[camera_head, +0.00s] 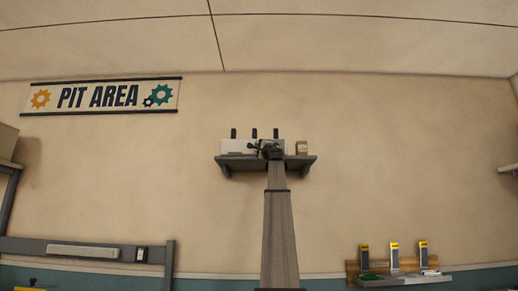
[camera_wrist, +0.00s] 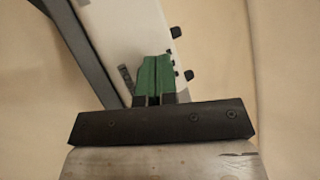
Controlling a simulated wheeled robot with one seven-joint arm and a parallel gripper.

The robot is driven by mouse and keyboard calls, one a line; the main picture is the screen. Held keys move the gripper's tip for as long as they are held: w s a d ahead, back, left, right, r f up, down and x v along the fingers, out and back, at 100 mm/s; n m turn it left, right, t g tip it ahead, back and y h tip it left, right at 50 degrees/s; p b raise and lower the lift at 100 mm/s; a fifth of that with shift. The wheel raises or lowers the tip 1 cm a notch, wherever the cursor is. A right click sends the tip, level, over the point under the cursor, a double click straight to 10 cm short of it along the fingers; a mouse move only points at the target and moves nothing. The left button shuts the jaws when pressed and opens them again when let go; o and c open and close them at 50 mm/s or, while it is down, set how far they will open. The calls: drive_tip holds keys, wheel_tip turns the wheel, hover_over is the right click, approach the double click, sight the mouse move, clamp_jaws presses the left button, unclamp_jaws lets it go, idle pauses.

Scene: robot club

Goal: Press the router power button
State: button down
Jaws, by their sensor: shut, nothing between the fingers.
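The white router (camera_head: 234,146) stands on a small grey wall shelf (camera_head: 230,160) in the head view, with three dark antennas above it. My gripper (camera_head: 263,148) is in front of the router's right half and hides part of it. In the wrist view, the router (camera_wrist: 112,25) appears tilted, with dark antenna parts along its right edge. My gripper's green fingers (camera_wrist: 155,60) are shut and empty, and they overlap the router's face. I cannot tell whether they touch it. A small dark patch shows left of the fingers. I cannot make out the power button clearly.
A small brown box (camera_head: 302,148) stands on the shelf right of the router. The wall around the shelf is bare. A wooden rack (camera_head: 354,275) with yellow-and-grey items is low at the right. A grey frame (camera_head: 169,262) is low at the left.

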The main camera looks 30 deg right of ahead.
drive_tip(key=shift+w+d, duration=0.1)
drive_tip(key=shift+w, duration=0.05)
drive_tip(key=shift+w+d, duration=0.15)
drive_tip(key=shift+w, duration=0.1)
drive_tip(key=shift+s, duration=0.1)
idle(0.5)
drive_tip(key=shift+s+a, duration=0.25)
drive_tip(key=shift+s, duration=0.15)
drive_tip(key=s+a, duration=0.2)
drive_tip(key=s, duration=0.1)
drive_tip(key=s+a, duration=0.1)
drive_tip(key=s, duration=0.1)
idle(0.6)
idle(0.4)
